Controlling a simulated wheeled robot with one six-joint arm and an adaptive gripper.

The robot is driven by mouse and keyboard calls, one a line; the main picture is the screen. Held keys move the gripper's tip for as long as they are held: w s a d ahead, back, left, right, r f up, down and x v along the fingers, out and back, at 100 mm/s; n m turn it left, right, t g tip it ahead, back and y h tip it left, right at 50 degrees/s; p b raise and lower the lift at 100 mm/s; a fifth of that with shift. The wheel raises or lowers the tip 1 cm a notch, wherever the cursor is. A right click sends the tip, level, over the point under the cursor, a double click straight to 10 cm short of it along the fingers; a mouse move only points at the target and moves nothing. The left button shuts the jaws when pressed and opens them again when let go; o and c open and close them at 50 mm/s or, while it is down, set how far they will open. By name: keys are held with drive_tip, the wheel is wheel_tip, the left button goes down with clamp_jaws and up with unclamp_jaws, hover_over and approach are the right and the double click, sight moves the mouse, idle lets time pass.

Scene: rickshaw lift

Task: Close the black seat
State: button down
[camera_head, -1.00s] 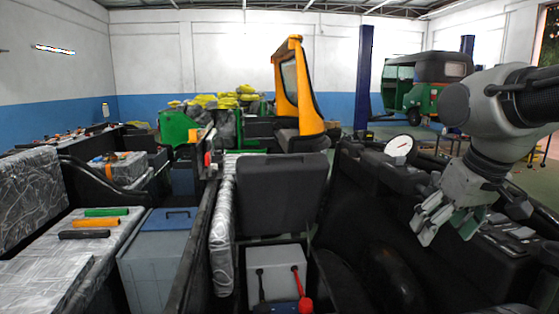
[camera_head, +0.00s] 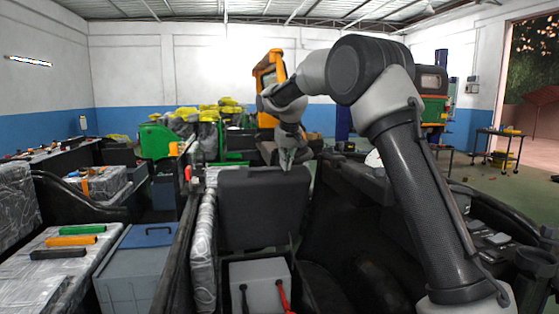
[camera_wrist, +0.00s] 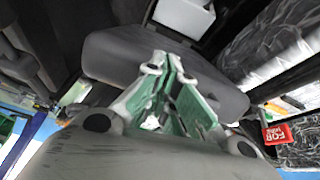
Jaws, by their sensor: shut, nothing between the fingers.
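The black seat (camera_head: 262,210) stands raised, upright on its edge, behind an open compartment in the head view. It also shows in the wrist view (camera_wrist: 118,58) as a dark padded slab beyond my fingers. My gripper (camera_head: 287,165) is at the seat's top edge, towards its right end, on the far side or just above; I cannot tell whether it touches. In the wrist view my gripper (camera_wrist: 172,75) has its green-padded fingers together, with nothing between them, pointing at the seat.
A grey-white box (camera_head: 262,285) with red and black cables sits in the open compartment before the seat. A grey bin with a blue lid (camera_head: 150,236) and a wrapped seat with coloured bars (camera_head: 60,255) are at left. A black vehicle body lies at right.

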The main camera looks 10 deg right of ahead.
drive_tip(key=w+r+m+t, duration=0.1)
drive_tip(key=w+r+t, duration=0.1)
drive_tip(key=w+r, duration=0.5)
hover_over(280, 175)
drive_tip(key=w, duration=0.4)
drive_tip(key=f, duration=0.7)
drive_tip(key=shift+w, duration=0.2)
drive_tip(key=s, duration=0.2)
drive_tip(key=shift+s, duration=0.35)
drive_tip(key=shift+s+f, duration=0.35)
drive_tip(key=shift+s, duration=0.35)
